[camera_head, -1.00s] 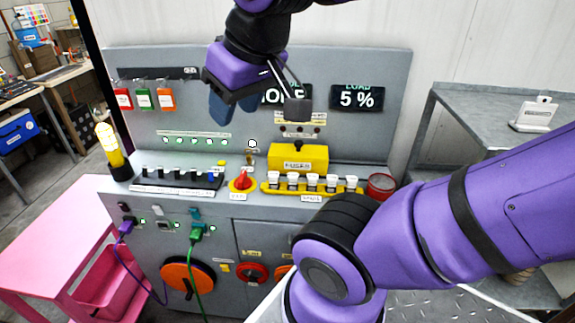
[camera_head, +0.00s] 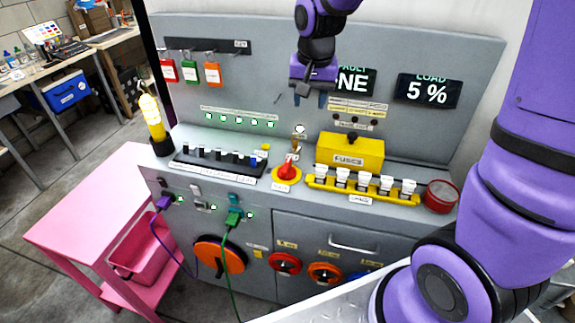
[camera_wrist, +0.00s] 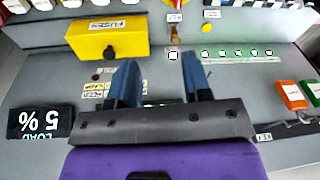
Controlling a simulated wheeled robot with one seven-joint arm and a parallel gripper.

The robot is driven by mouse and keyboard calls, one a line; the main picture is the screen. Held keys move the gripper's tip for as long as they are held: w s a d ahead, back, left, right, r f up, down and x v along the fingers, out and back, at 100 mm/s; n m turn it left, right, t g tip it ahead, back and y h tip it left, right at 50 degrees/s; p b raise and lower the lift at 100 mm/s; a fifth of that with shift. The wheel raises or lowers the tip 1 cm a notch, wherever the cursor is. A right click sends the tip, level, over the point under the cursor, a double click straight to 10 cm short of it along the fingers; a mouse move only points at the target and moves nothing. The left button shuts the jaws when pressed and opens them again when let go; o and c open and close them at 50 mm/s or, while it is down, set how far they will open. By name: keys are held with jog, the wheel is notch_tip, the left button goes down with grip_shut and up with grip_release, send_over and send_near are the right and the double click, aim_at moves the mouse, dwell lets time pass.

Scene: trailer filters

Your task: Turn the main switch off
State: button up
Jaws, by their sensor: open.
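A red rotary knob on a round yellow base (camera_head: 287,171), which looks like the main switch, sits on the console shelf left of the yellow fuse box; its label is too small to read. A small brass-coloured lever (camera_head: 298,138) stands behind it, and also shows in the wrist view (camera_wrist: 174,36). My gripper (camera_head: 310,100) is open and empty, in front of the upright panel and above the knob, apart from it. Its two blue fingers (camera_wrist: 160,65) are spread in the wrist view and touch nothing.
The yellow fuse box (camera_head: 350,152) stands right of the knob, behind a row of white-topped fuses (camera_head: 360,180). A row of black switches (camera_head: 215,158) lies left. A red round container (camera_head: 441,196) is at the shelf's right end. A lit yellow lamp (camera_head: 154,118) stands at the left end.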

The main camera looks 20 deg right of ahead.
jog(key=m+g, duration=0.2)
send_over(286, 165)
notch_tip(286, 165, down, 14)
notch_tip(286, 165, down, 11)
jog(key=shift+r, duration=0.2)
jog(key=shift+c, duration=0.3)
grip_shut()
